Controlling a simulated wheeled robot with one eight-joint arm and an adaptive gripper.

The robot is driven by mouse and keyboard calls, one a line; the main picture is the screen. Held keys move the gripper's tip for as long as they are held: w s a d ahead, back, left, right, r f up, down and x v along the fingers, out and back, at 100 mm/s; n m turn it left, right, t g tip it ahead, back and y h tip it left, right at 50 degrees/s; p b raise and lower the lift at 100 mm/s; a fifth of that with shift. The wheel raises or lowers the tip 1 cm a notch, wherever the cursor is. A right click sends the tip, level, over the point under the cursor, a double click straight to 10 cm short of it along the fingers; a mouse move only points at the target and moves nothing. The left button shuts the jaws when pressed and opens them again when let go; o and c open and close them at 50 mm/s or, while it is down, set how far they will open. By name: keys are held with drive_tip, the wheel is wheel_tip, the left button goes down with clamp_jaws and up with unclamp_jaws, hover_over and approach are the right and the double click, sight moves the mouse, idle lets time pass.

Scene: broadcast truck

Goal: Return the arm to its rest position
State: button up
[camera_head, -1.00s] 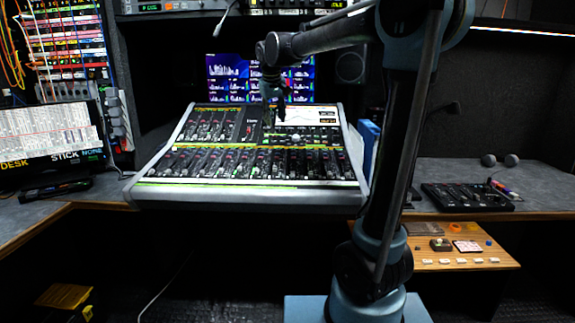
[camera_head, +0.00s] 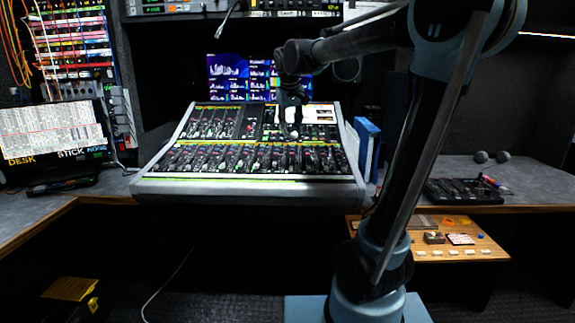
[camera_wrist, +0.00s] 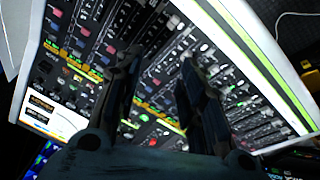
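My gripper (camera_head: 291,128) hangs from the end of my arm above the upper right part of the mixing console (camera_head: 250,192). In the wrist view my gripper (camera_wrist: 160,72) has its two dark fingers apart. Console faders and buttons show between them, and nothing is held. The console (camera_wrist: 290,85) fills most of the wrist view under the fingers. The exact height of the fingertips above the console is hard to tell. My arm is raised, with its upper part leaning right and its forearm reaching left.
A blue binder (camera_head: 366,145) stands right of the console, close to my arm. A wooden button panel (camera_head: 440,253) and a small black mixer (camera_head: 462,191) lie to the right. A screen (camera_head: 228,80) stands behind the console.

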drive_tip(key=s+d+f+m+g, duration=0.1)
drive_tip(key=s+d+f, duration=0.45)
drive_tip(key=s, duration=0.25)
drive_tip(key=s+d+f+m, duration=0.1)
drive_tip(key=s+d+f, duration=0.4)
drive_tip(key=s+d, duration=0.25)
drive_tip(key=s+d+f+m, duration=0.1)
drive_tip(key=s+d+f, duration=0.1)
drive_tip(key=s+f, duration=0.5)
drive_tip(key=s+d+f+m, duration=0.1)
drive_tip(key=s+d+f, duration=0.1)
drive_tip(key=s+f, duration=0.6)
drive_tip(key=shift+s+d+m+g, duration=0.2)
drive_tip(key=shift+d+m+g, duration=0.1)
drive_tip(key=shift+d+g, duration=0.1)
drive_tip(key=shift+f, duration=0.1)
